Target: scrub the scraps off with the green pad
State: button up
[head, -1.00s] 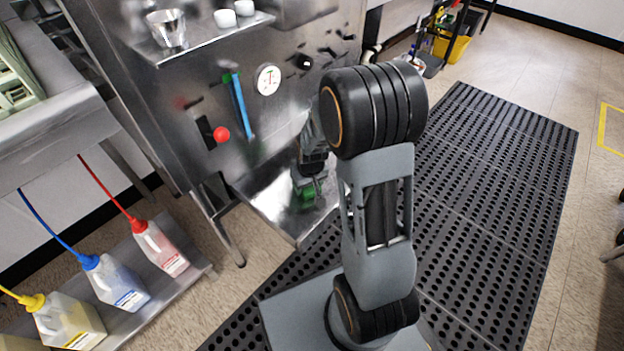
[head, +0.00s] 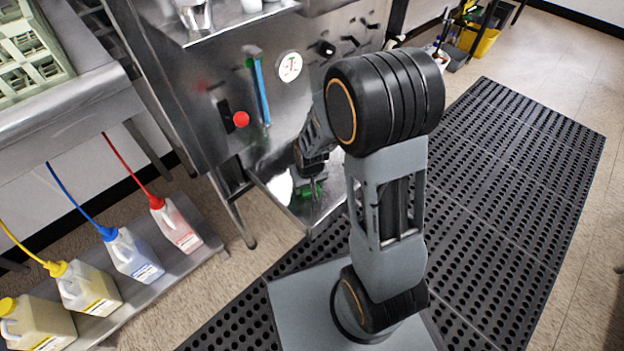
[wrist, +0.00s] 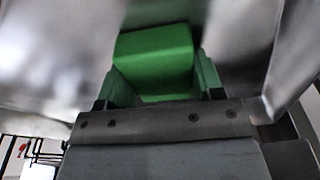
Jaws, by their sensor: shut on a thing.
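The green pad (wrist: 155,58) fills the upper middle of the wrist view, between the fingers of my gripper (wrist: 163,82). My gripper is shut on it. In the head view my gripper (head: 309,180) is small and partly shadowed, low over the steel shelf (head: 302,212) at the front of the machine. Only a bit of green shows there. Blurred, shiny steel surrounds the pad in the wrist view. I cannot tell whether the pad touches the steel. I cannot make out any scraps.
The steel machine front carries a red knob (head: 241,119), a blue strip (head: 261,91) and a round gauge (head: 289,67). Several jugs stand on a low rack (head: 205,246) at left. A pale green dish rack (head: 29,52) is at upper left. Black matting (head: 510,165) lies clear at right.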

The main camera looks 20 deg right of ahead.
jog(key=shift+s+a, duration=0.15)
jog(key=shift+s, duration=0.05)
jog(key=shift+f, duration=0.1)
jog(key=shift+w+d+p, duration=0.15)
jog(key=shift+w+d, duration=0.2)
jog(key=shift+d, duration=0.4)
jog(key=shift+w+d+p, duration=0.15)
jog(key=shift+w+d, duration=0.2)
jog(key=shift+d, duration=0.4)
jog(key=shift+w+d, duration=0.35)
jog(key=shift+d, duration=0.35)
jog(key=shift+w+d, duration=0.3)
jog(key=shift+d, duration=0.35)
jog(key=shift+d, duration=0.1)
